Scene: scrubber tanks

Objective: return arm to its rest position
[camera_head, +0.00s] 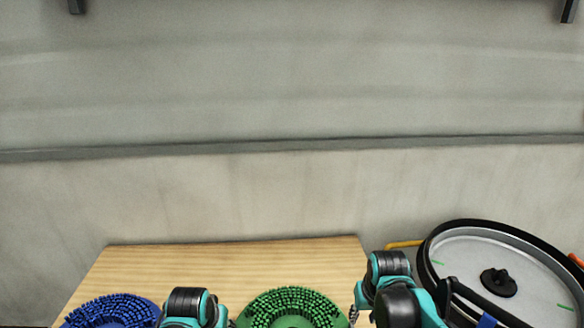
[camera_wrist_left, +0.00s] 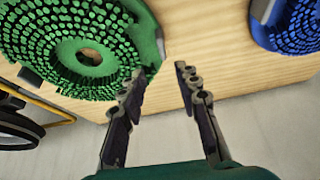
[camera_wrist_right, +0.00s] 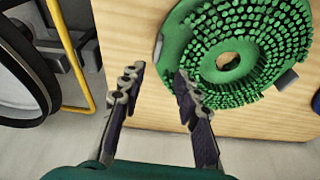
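My right gripper (camera_wrist_right: 159,72) is open and empty in the right wrist view, with bare wood and the edge of a green bristled disc brush (camera_wrist_right: 238,50) beyond its fingertips. In the head view the right gripper (camera_head: 357,300) shows only in part beside its teal and black arm at the bottom. My left gripper (camera_wrist_left: 159,72) is open and empty in the left wrist view, between the green brush (camera_wrist_left: 85,50) and a blue bristled brush (camera_wrist_left: 290,22). In the head view most of the left gripper is hidden or cut off.
The green brush (camera_head: 293,303) and blue brush (camera_head: 115,311) lie on a wooden table (camera_head: 230,262). A round grey tank with a black rim (camera_head: 470,228) and black knob stands at the right. A yellow bar (camera_wrist_right: 70,55) runs beside the table. A plain wall is behind.

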